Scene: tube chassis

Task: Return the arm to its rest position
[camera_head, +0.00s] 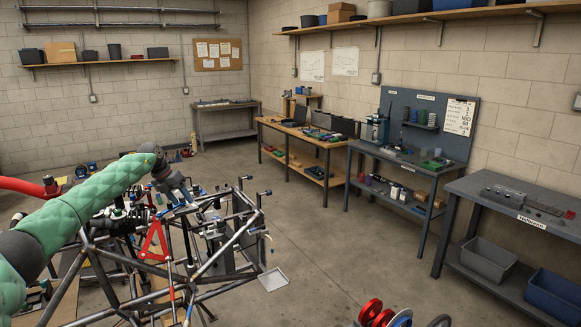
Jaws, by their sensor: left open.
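My left arm (80,215), in a green padded sleeve, reaches in from the left edge over the tube chassis. Its dark wrist leads to my left gripper (188,196), which is open and small in view, with nothing visible held. The gripper is above or beside the upper tubes of the chassis (235,262); I cannot tell whether it touches them. The chassis is a frame of grey metal tubes filling the lower left, with a red triangle (154,241) on its near side. My right gripper is not in view.
A red curved part (28,187) shows at the left edge. Red and dark wheels (384,314) lie at the bottom. Workbenches (300,132) and a grey bench (500,207) stand along the right wall. The concrete floor between the chassis and benches is mostly clear.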

